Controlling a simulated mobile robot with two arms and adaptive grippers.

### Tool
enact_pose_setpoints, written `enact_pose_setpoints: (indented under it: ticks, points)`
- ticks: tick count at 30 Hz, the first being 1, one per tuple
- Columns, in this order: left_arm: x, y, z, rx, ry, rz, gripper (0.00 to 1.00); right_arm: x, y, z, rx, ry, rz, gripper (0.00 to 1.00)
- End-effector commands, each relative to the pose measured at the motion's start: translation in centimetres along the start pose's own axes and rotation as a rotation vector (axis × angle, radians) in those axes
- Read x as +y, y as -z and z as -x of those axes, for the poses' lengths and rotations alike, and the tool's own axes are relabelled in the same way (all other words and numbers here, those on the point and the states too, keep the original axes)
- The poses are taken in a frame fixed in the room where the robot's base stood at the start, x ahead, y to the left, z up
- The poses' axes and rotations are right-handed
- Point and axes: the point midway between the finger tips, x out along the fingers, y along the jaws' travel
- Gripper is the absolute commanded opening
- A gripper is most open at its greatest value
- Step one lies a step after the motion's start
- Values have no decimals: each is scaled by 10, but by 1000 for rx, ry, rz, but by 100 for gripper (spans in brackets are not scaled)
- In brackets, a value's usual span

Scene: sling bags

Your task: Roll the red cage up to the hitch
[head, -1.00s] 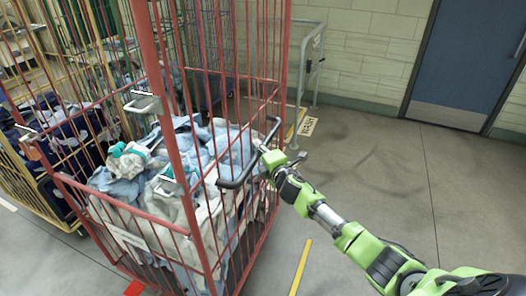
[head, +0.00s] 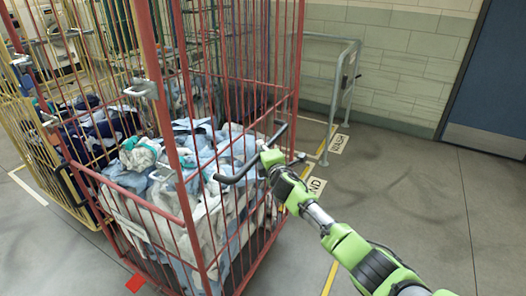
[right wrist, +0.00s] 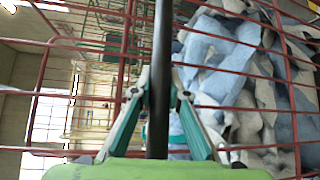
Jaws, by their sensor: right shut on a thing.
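The red cage (head: 188,217) is a tall wire roll cage filled with crumpled white and light blue cloth (head: 205,165). It stands upright at the left centre of the head view, with a black push handle (head: 247,170) on its near right side. My right gripper (head: 268,157) is shut on this handle; in the right wrist view the black bar (right wrist: 162,60) runs between the fingers, with red bars and cloth behind. A grey metal frame (head: 345,85) stands by the wall beyond the cage; I cannot tell whether it is the hitch. My left gripper is out of view.
A yellow cage (head: 40,165) with dark blue cloth stands close on the left. Floor signs (head: 338,143) and a yellow floor line (head: 330,277) lie right of the red cage. Open grey floor (head: 420,210) spreads right, towards a blue door (head: 495,85).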

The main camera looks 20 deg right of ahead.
Motion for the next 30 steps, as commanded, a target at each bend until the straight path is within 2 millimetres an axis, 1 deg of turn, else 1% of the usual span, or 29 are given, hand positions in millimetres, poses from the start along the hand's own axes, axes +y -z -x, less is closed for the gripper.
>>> enact_pose_setpoints:
  ticks: [5, 6, 8, 20, 25, 30]
  points:
    - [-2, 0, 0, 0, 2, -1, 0, -2, 0, 1, 0, 3, 0, 0]
    - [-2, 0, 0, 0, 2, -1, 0, -2, 0, 1, 0, 3, 0, 18]
    - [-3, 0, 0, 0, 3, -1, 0, -2, 0, 0, 0, 3, 0, 33]
    - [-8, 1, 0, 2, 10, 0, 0, -2, -1, 2, -3, 3, 0, 33]
    - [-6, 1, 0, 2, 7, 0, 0, -2, -2, 13, -3, 2, 0, 33]
    - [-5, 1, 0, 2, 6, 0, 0, -2, -1, 35, -2, 3, 1, 33]
